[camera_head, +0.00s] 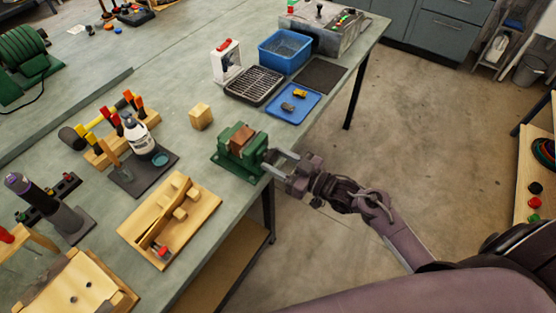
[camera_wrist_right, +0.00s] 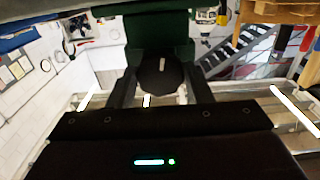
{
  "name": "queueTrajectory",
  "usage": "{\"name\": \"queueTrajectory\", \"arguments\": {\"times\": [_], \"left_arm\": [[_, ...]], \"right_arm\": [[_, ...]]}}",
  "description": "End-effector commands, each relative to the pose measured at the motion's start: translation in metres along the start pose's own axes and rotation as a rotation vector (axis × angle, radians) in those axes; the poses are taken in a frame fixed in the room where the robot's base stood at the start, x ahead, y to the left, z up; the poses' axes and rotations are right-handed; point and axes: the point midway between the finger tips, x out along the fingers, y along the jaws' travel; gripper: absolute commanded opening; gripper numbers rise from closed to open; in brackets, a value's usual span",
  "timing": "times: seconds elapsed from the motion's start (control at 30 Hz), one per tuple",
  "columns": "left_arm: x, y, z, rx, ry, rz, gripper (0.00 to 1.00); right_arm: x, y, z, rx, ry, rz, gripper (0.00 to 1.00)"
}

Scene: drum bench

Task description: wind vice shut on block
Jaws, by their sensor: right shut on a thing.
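The green vice (camera_head: 226,164) stands at the right edge of the bench in the head view. A brown block (camera_head: 242,138) sits between its jaws; whether both jaws touch it I cannot tell. My right gripper (camera_head: 272,163) reaches in from the right at the vice's outer end and is shut on the vice's handle. In the right wrist view, my two dark fingers flank a dark round handle hub (camera_wrist_right: 160,72), with the green vice body (camera_wrist_right: 158,25) just beyond. The grip hides most of the handle in the head view. My left gripper is not in view.
A wooden cube (camera_head: 201,116) stands left of the vice. A wooden jig (camera_head: 170,218) lies in front, and a bottle (camera_head: 138,135) stands on a dark mat. Behind are a blue tray (camera_head: 281,113) and a black rack (camera_head: 254,86). Open floor lies right of the bench.

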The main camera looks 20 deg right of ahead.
Motion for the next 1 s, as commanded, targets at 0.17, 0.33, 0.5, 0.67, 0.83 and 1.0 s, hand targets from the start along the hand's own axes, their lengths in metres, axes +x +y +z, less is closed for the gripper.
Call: {"name": "queueTrajectory", "arguments": {"times": [0.17,0.33,0.5,0.67,0.83,1.0], "left_arm": [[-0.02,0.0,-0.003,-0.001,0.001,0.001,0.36],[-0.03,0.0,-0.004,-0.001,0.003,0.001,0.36],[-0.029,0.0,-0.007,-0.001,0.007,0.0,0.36],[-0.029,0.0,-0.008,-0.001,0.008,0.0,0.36],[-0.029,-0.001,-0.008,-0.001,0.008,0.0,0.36],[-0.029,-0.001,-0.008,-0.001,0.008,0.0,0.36]], "right_arm": [[0.001,0.0,-0.006,0.151,-0.001,0.0,0.23],[0.0,0.0,-0.003,0.307,-0.001,0.0,0.23],[0.0,0.0,0.0,0.332,0.0,-0.001,0.23],[0.0,0.0,0.0,0.33,0.001,-0.001,0.47],[0.0,0.0,0.0,0.329,0.0,-0.001,0.67],[0.0,0.0,0.0,0.328,0.0,-0.001,0.67]]}}
